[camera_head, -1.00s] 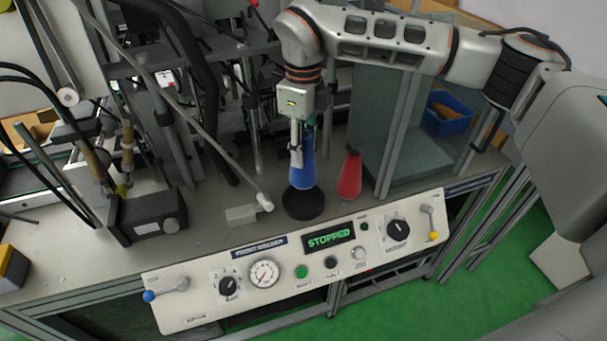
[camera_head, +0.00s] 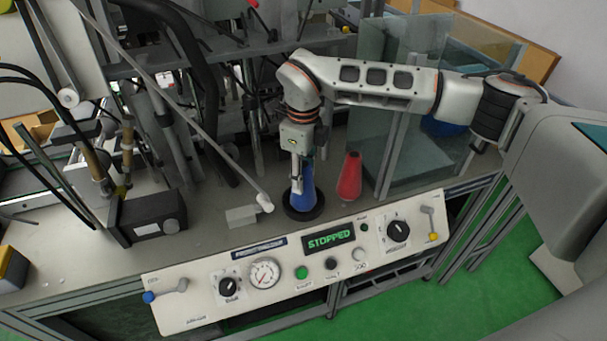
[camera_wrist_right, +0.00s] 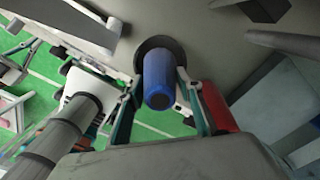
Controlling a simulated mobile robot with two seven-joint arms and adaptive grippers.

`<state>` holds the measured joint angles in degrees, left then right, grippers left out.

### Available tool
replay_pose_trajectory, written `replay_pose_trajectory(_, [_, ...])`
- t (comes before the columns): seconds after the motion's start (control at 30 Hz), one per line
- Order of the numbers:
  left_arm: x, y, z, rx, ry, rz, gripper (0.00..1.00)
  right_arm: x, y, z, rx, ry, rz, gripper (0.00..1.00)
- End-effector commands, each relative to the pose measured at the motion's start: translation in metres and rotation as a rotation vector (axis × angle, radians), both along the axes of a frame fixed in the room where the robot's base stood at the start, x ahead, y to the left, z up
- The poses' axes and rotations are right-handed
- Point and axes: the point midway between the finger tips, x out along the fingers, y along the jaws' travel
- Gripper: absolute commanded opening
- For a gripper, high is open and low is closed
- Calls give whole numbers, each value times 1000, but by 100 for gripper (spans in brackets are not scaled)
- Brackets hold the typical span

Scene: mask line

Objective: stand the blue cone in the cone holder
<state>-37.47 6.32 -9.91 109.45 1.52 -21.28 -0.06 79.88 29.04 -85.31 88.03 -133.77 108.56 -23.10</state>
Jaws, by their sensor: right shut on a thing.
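The blue cone (camera_head: 304,190) is upright, with its lower end within the outline of the round black cone holder (camera_head: 303,213) on the bench. Whether its base touches the holder's floor is hard to tell. My right gripper (camera_head: 297,183) comes down from above and is shut on the cone. In the right wrist view the blue cone (camera_wrist_right: 160,80) stands between the two fingers, with the dark round holder (camera_wrist_right: 152,44) around its far end. My left gripper is not in view.
A red cone (camera_head: 349,178) stands on the bench just right of the holder. The control panel (camera_head: 300,260) with a STOPPED display is in front. A small grey block (camera_head: 241,215) lies to the left. A clear guard (camera_head: 415,150) stands to the right.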

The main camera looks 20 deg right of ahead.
Motion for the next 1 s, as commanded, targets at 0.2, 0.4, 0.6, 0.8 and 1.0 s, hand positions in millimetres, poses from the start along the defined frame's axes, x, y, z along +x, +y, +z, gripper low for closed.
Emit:
replay_pose_trajectory(0.2, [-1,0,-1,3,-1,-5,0,0,0,-2,-1,1,0,53])
replay_pose_trajectory(0.4, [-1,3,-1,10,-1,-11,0,0,0,-2,-1,1,0,53])
replay_pose_trajectory(0.6, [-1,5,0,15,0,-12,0,1,0,7,-1,-2,0,53])
replay_pose_trajectory(0.8, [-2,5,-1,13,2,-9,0,1,0,43,-1,-5,1,53])
replay_pose_trajectory(1.0, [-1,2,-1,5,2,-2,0,1,0,84,-1,-4,1,53])
